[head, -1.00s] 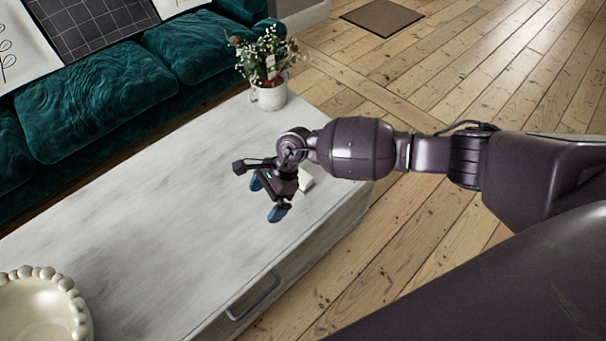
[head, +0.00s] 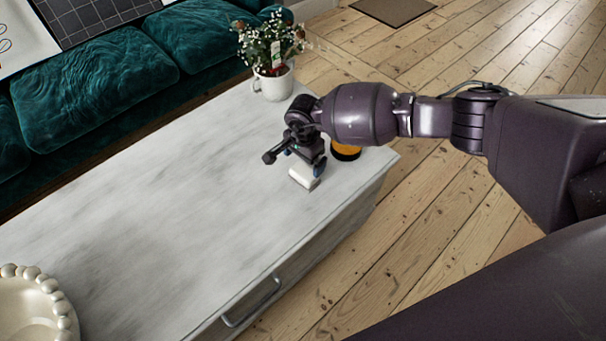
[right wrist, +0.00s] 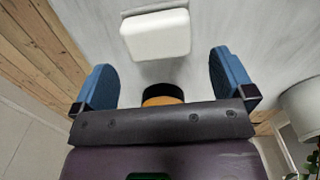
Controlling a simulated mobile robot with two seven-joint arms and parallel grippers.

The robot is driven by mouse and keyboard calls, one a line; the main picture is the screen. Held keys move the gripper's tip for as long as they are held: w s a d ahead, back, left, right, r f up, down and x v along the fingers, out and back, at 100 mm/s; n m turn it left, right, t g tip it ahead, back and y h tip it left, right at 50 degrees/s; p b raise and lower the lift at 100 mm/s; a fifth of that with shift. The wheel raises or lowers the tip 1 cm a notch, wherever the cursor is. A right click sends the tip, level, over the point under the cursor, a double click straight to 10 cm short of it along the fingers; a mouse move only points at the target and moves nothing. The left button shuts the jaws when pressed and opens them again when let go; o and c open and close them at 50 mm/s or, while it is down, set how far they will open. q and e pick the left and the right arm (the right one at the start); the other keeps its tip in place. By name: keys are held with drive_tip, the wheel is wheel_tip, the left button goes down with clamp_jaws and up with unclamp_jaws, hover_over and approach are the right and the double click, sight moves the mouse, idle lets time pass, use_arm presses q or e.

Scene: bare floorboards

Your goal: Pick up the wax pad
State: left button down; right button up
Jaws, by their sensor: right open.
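A white rounded block (head: 304,178) lies on the pale table just in front of my right gripper. A round orange and black thing (head: 345,150) sits behind the gripper, partly hidden by my wrist. I cannot tell for certain which of the two is the wax pad. My right gripper (head: 304,161) is open and empty, low above the table between them. In the right wrist view, the white block (right wrist: 156,34) is beyond the blue fingers. The orange and black thing (right wrist: 163,97) shows between them, partly covered by the gripper body. My left gripper is not in view.
A white mug with a flowering plant (head: 273,84) stands at the table's back. A cream beaded bowl (head: 65,322) is at the lower left. A green sofa (head: 95,80) runs along the far side. The table's middle (head: 150,200) is clear.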

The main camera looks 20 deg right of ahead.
sight(304, 171)
drive_tip(key=shift+f, duration=0.2)
drive_tip(key=shift+s+f, duration=0.1)
drive_tip(key=shift+f, duration=0.25)
drive_tip(key=f, duration=0.1)
drive_tip(key=f+b, duration=0.1)
drive_tip(key=f, duration=0.1)
drive_tip(key=shift+s+f, duration=0.25)
drive_tip(key=shift+f, duration=0.1)
drive_tip(key=shift+w+f+b, duration=0.1)
drive_tip(key=shift+f+b, duration=0.15)
drive_tip(key=shift+b, duration=0.05)
drive_tip(key=shift+w+r, duration=0.1)
drive_tip(key=shift+r, duration=0.05)
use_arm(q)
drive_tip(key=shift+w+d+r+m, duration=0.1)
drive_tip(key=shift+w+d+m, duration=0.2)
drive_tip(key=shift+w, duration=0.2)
use_arm(e)
drive_tip(key=shift+c, duration=0.5)
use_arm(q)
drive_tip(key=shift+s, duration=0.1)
use_arm(e)
drive_tip(key=c, duration=0.7)
drive_tip(key=shift+r, duration=0.1)
